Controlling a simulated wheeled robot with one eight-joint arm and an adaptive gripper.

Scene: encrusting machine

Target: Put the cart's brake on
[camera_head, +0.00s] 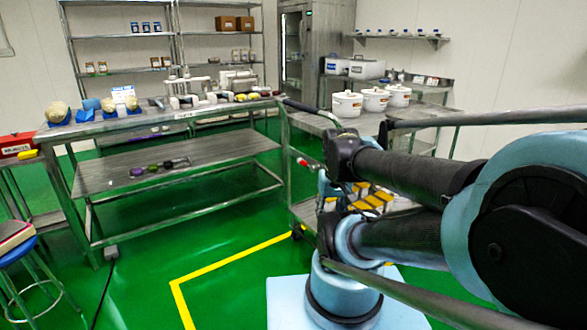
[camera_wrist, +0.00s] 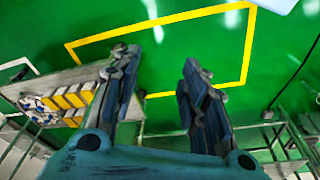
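The cart (camera_head: 299,208) stands at the centre of the head view, with white lidded pots on its top and yellow-and-white items on a lower shelf. Its curved handle (camera_head: 312,107) is at its left end. A small red-tipped part (camera_head: 303,162) shows near its left side; I cannot tell whether it is the brake. A caster (camera_head: 297,232) shows low at the left, and my arm hides much of the cart. In the wrist view my gripper (camera_wrist: 157,60) is open and empty above green floor, with the cart's loaded shelf (camera_wrist: 35,88) to its left.
A steel table (camera_head: 180,168) with several tools and blue holders stands left of the cart. A blue stool (camera_head: 18,243) is at the far left. A yellow floor line (camera_head: 215,268) marks open green floor in front. A dark cable (camera_head: 103,295) lies on the left floor.

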